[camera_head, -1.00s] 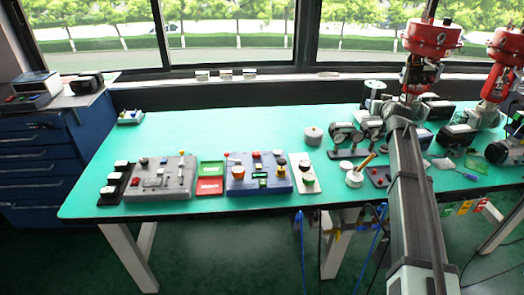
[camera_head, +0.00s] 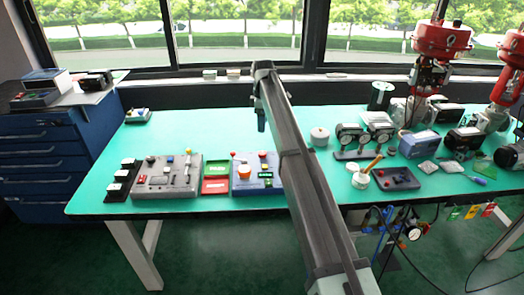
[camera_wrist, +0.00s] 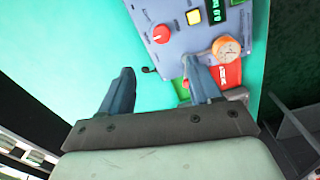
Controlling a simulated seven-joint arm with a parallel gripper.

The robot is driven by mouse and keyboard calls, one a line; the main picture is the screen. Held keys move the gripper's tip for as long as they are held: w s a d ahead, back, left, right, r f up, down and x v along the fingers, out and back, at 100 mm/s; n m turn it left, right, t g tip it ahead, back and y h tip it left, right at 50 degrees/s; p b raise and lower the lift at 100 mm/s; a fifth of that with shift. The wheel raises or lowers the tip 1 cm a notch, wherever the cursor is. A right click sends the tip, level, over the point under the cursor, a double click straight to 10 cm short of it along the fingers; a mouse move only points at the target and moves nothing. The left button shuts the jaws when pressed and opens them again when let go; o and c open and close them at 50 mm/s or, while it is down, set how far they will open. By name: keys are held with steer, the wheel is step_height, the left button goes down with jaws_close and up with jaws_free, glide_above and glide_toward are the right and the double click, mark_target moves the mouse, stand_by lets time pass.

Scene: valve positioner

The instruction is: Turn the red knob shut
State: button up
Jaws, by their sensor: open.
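The red knob (camera_wrist: 161,33) sits on the blue panel box (camera_wrist: 178,48) in the wrist view, with a pale line on its face. In the head view the red knob (camera_head: 262,154) is small, on the far side of the box (camera_head: 240,186), close to my arm. My gripper (camera_wrist: 160,85) is open and empty, its two blue fingers apart. In the wrist view the knob lies beyond the fingertips, untouched. In the head view my gripper (camera_head: 261,123) hangs above and behind the box; my arm hides the box's right side.
An orange dial (camera_wrist: 226,48), a yellow button (camera_wrist: 193,17) and a green display share the box. A red tray (camera_head: 214,187) and a grey panel (camera_head: 166,178) stand to its left. Gauges (camera_head: 362,137) stand to the right. The table behind the boxes is clear.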

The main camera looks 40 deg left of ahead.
mark_target(262, 152)
step_height(262, 152, down, 14)
steer(key=shift+s+a+r, duration=0.1)
steer(key=shift+s, duration=0.05)
stand_by(0.5)
steer(key=c, duration=1)
